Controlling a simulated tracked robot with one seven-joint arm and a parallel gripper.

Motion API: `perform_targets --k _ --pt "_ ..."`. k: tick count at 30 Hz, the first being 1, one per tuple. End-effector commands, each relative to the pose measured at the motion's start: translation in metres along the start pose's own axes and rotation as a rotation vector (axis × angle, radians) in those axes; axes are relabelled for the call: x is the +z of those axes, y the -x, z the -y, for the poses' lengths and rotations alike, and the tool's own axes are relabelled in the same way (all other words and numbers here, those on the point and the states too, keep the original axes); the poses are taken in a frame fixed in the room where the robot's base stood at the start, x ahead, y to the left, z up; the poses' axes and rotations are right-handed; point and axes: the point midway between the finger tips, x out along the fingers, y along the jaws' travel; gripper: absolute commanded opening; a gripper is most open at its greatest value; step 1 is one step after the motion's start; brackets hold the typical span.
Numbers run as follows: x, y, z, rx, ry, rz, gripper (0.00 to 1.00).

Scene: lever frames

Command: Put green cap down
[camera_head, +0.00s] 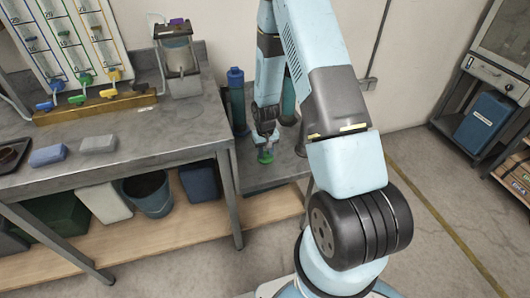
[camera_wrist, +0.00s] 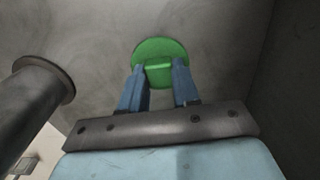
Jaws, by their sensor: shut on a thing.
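The green cap (camera_wrist: 160,50) is a round disc with a raised grip tab. In the wrist view it is at the top middle, between the blue fingertips of my gripper (camera_wrist: 160,85). The fingers are shut on its tab. In the head view the cap (camera_head: 265,157) shows as a small green patch under my gripper (camera_head: 265,147), over the low grey table (camera_head: 262,178). It is at or just above the tabletop; I cannot tell whether it touches.
A grey flanged cylinder (camera_wrist: 35,98) stands close to the left in the wrist view. In the head view, a blue-capped teal cylinder (camera_head: 236,100) stands behind my gripper. The taller workbench (camera_head: 130,140) is to the left. The low table's front part is clear.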

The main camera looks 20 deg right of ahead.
Motion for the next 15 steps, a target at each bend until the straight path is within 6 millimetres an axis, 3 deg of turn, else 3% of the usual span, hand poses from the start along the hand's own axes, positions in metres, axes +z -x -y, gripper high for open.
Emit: perform_targets --k 2,3,10,15 --pt "0.0002 -0.0020 -0.0001 0.000 0.000 0.001 0.01" --pt "0.0000 -0.0015 -0.0002 0.000 0.000 0.000 0.35" --pt "0.0001 -0.0014 -0.0004 0.000 -0.001 0.000 0.56" --pt "0.0002 -0.0013 -0.0005 0.000 -0.001 0.000 0.56"
